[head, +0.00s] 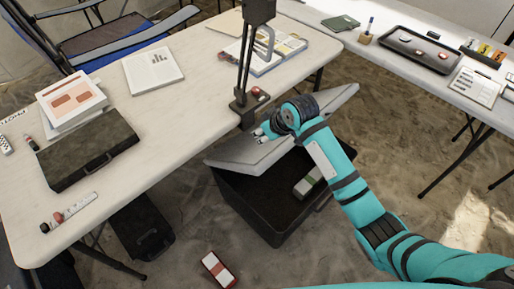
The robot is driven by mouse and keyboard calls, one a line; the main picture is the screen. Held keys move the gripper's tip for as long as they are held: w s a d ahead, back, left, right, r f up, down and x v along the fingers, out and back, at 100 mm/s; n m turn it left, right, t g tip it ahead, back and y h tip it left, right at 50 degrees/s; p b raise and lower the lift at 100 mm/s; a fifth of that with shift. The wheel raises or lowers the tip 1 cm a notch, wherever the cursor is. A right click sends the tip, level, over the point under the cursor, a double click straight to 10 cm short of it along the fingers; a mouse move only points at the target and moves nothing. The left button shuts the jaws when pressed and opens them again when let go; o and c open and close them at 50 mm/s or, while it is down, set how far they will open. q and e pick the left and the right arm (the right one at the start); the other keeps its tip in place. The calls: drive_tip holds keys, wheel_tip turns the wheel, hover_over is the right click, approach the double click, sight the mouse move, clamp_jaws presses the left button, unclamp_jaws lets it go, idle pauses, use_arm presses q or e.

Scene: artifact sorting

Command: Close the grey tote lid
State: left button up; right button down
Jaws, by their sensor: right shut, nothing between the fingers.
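The tote (270,203) stands on the sandy floor beneath the table's right edge, its dark body partly open toward me. Its grey lid (247,152) is tilted above the tote, and the tote's front opening shows. A small grey-green and white item (307,184) shows inside the tote. My right gripper (264,133) is at the lid's upper surface; its fingers are shut and empty. I cannot tell whether they touch the lid. My right arm hides part of the lid's right side. My left gripper is not in view.
A white table (165,92) holds a dark case (88,149), boxes, papers and a clamped black stand (246,85). A second table (379,28) at right holds a tray and small items. A red and white box (219,269) lies on the floor before the tote.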

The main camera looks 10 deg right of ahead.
hover_over(259, 157)
drive_tip(key=w+a, duration=0.1)
drive_tip(key=a, duration=0.1)
wheel_tip(259, 157, down, 5)
drive_tip(key=f, duration=0.1)
drive_tip(key=d+f, duration=0.1)
drive_tip(key=s+f, duration=0.1)
drive_tip(key=shift+d, duration=0.3)
drive_tip(key=shift+s+d+f, duration=0.25)
drive_tip(key=shift+f, duration=0.1)
